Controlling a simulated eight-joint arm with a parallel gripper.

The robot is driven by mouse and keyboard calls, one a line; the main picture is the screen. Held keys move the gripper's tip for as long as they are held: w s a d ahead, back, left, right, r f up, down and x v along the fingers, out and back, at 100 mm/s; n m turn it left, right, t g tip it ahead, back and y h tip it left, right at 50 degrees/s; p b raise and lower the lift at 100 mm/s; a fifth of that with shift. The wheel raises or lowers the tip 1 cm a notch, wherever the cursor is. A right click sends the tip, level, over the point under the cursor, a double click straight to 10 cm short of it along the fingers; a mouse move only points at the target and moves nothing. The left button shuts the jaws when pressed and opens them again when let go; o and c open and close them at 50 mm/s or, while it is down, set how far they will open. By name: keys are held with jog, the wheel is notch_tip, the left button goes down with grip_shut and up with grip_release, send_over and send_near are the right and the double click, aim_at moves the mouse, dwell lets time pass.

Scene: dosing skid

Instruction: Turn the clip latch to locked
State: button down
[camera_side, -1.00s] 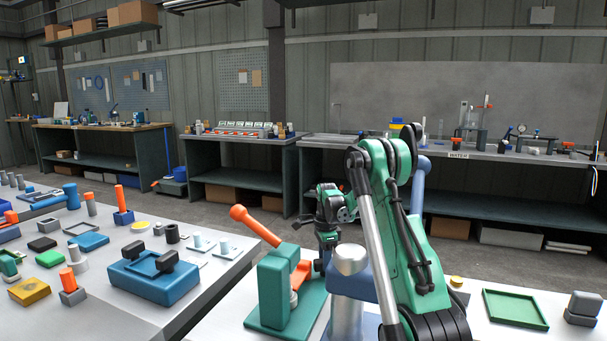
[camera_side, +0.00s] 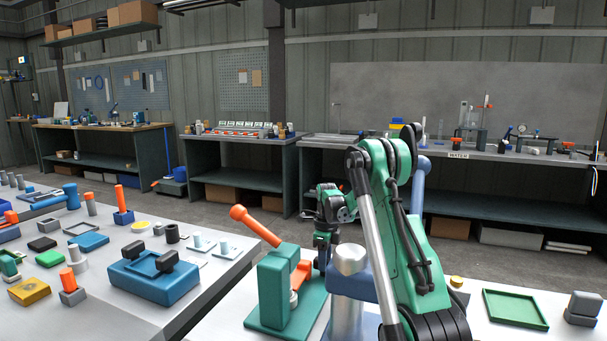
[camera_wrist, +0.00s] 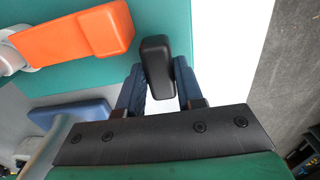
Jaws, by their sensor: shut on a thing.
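In the wrist view, the two dark blue fingers of my gripper (camera_wrist: 158,86) are shut on a black rounded block, which I take to be the clip latch (camera_wrist: 156,62). The block stands at the edge of a green base plate (camera_wrist: 225,52). In the side view, my gripper (camera_side: 322,268) points down behind the green stand with the orange lever. The latch cannot be made out there, so whether it is locked cannot be told.
An orange lever (camera_side: 256,226) rises from a green stand (camera_side: 273,292) close by; its orange part (camera_wrist: 85,35) is left of my fingers. A blue part (camera_wrist: 70,110) lies lower left. A green tray (camera_side: 515,308) and a grey block (camera_side: 583,305) stand at right.

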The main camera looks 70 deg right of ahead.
dwell(0.4)
jog(key=c, duration=0.6)
grip_release()
jog(key=shift+o, duration=0.2)
jog(key=shift+r, duration=2.85)
